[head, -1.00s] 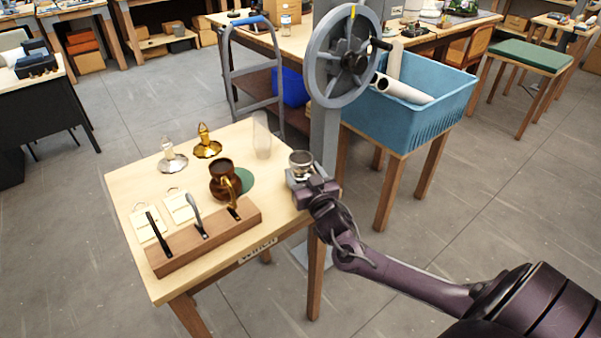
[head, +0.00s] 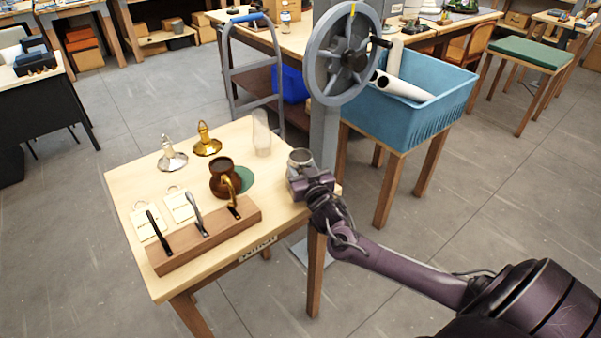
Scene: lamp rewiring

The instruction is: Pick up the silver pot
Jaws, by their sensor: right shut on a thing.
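The silver pot (head: 299,159) is a small grey metal cup at the right edge of the light wooden table (head: 139,192), in the head view. My right gripper (head: 302,176) is shut on the pot from its near side, and the jaws hide the pot's lower part. I cannot tell clearly whether the pot's base is clear of the tabletop. My left gripper is not in view.
A brown pot (head: 222,178) stands on the table by a green disc (head: 246,176). A wooden lever block (head: 207,239), silver and brass lamp parts, and a clear glass tube (head: 262,138) share it. A grey handwheel (head: 340,58) and blue crate (head: 418,117) stand beyond.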

